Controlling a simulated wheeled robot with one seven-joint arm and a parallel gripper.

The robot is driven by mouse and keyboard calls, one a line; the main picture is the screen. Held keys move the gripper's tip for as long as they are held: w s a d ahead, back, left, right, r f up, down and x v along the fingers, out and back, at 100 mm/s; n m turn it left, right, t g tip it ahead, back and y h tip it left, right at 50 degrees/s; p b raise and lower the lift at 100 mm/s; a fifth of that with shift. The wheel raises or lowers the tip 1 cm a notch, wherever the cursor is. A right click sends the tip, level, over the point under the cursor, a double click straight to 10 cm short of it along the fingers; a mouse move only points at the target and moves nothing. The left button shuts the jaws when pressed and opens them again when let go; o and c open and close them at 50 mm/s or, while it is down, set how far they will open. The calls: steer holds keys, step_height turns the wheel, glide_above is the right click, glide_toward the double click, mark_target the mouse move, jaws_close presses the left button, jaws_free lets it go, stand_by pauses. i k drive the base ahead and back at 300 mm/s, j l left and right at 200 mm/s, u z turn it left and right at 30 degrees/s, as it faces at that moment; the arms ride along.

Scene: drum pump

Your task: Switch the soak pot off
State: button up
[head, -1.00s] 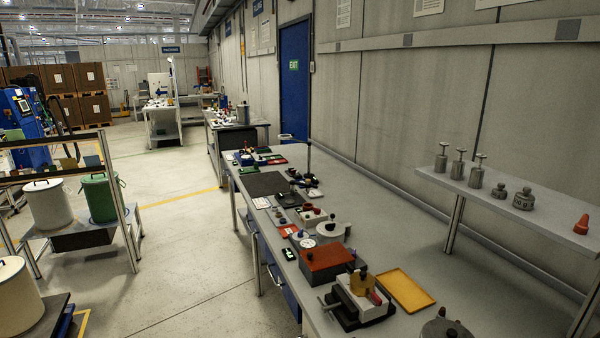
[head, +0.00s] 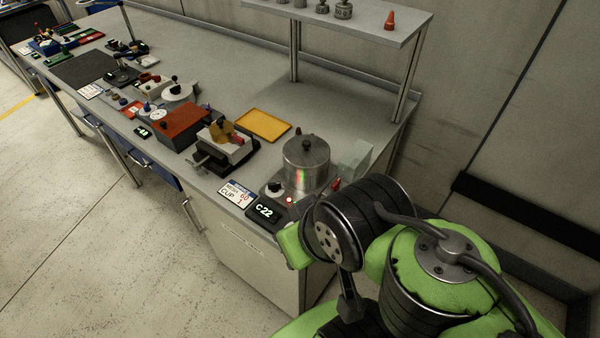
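The soak pot (head: 306,168) is a lidded steel pot with a dark lid knob. It stands on a grey base at the near right end of the bench. A dark knob with a pale dial (head: 274,188) is on the base, and a small red light (head: 289,200) glows beside it. A small red part shows at the pot's right, partly behind my arm. My green and black arm fills the lower right, in front of the bench. I cannot make out my gripper's fingers.
A printed card (head: 237,194) lies left of the display. A yellow tray (head: 262,125), a clamp-like device (head: 226,146) and a red-topped box (head: 183,123) stand farther left. A raised shelf (head: 345,22) stands at the back.

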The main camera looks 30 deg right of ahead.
mark_target(275, 186)
steer(key=j, duration=0.3)
steer(key=i+j+z, duration=0.15)
steer(key=j, duration=0.2)
steer(key=i+j+z, duration=0.1)
steer(key=j, duration=0.25)
steer(key=i+j+z, duration=0.1)
steer(key=i+j, duration=0.15)
steer(key=i+j+z, duration=0.1)
steer(key=j, duration=0.35)
steer(key=i+j+z, duration=0.1)
steer(key=j, duration=0.25)
steer(key=i+j+z, duration=0.1)
steer(key=i, duration=0.2)
steer(key=i+j+z, duration=0.1)
steer(key=i, duration=0.25)
steer(key=j, duration=0.1)
